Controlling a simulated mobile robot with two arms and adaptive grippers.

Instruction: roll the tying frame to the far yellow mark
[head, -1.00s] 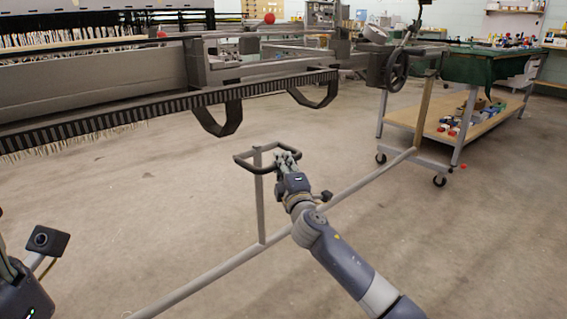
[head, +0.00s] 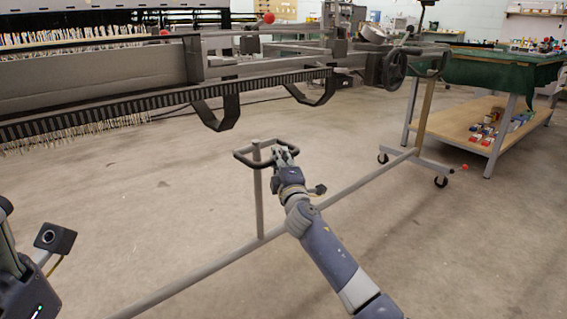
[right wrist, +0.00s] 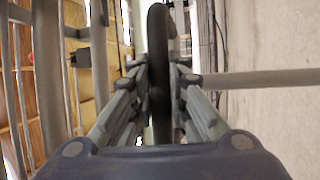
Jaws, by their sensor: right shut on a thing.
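The tying frame (head: 215,266) shows as a grey bottom rail running from the lower left to castered feet at the right. A grey post (head: 259,205) rises from the rail and carries a black loop handle (head: 241,155). The frame's long top beam and handwheel (head: 393,68) stand at the upper part of the head view. My right gripper (head: 283,155) is shut on the right side of the loop handle. In the right wrist view the dark handle bar (right wrist: 158,75) sits between its fingers. Part of my left gripper (head: 20,270) shows at the lower left; its fingertips are out of view. No yellow mark shows.
A wooden-shelved table (head: 470,128) with a green cover and small boxes stands right of the frame. A loom with white yarns (head: 60,38) stands behind at the left. Open concrete floor (head: 400,250) lies in front of the rail.

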